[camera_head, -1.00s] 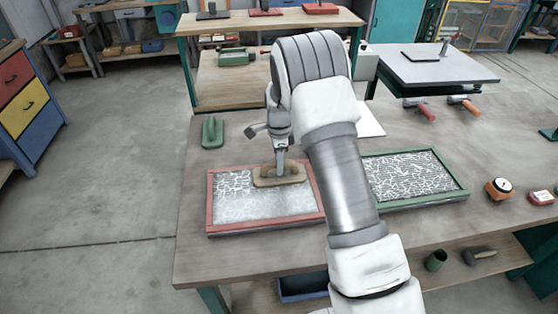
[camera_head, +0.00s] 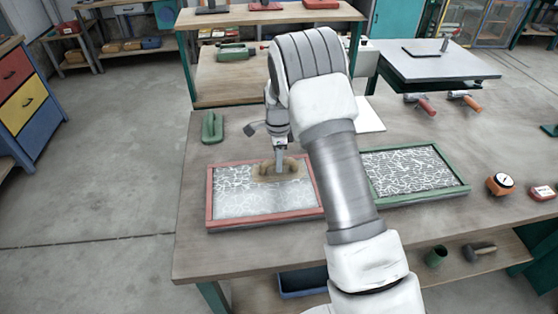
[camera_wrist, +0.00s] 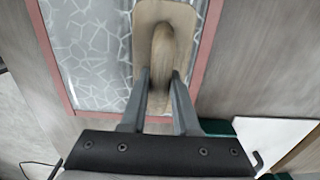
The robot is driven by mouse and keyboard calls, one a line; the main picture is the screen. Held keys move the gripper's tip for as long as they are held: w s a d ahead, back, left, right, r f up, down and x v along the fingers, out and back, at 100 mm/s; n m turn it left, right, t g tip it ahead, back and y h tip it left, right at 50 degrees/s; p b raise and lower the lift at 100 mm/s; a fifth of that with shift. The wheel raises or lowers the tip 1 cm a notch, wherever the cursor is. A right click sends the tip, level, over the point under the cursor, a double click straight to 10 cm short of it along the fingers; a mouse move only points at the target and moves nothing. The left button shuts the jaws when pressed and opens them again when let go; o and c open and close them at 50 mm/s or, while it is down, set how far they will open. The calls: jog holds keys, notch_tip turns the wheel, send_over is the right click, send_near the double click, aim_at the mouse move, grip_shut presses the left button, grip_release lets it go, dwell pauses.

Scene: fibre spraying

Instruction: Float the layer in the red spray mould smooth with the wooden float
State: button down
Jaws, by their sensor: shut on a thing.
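The red spray mould (camera_head: 209,206) lies flat on the workbench, left of my arm in the head view. It holds a whitish layer (camera_head: 262,203), smooth and pale along the near side and crackled with white fibres at the far left. The wooden float (camera_head: 262,175) is over the far right part of the layer. My gripper (camera_head: 281,166) is shut on its handle from above. In the wrist view the float (camera_wrist: 146,22) lies inside the mould's red frame (camera_wrist: 209,38), near one side, with my gripper (camera_wrist: 160,82) on its handle. Contact with the layer cannot be told.
A green mould (camera_head: 462,190) with a similar fibre pattern lies right of my arm. A green tool (camera_head: 212,127) lies behind the red mould. The bench's front left is bare.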

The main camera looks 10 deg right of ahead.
jog(key=shift+a, duration=5.75)
jog(key=shift+d+b, duration=0.75)
jog(key=shift+d, duration=5.15)
jog(key=shift+r, duration=0.1)
jog(key=shift+r+p, duration=2.2)
jog(key=shift+r, duration=1.3)
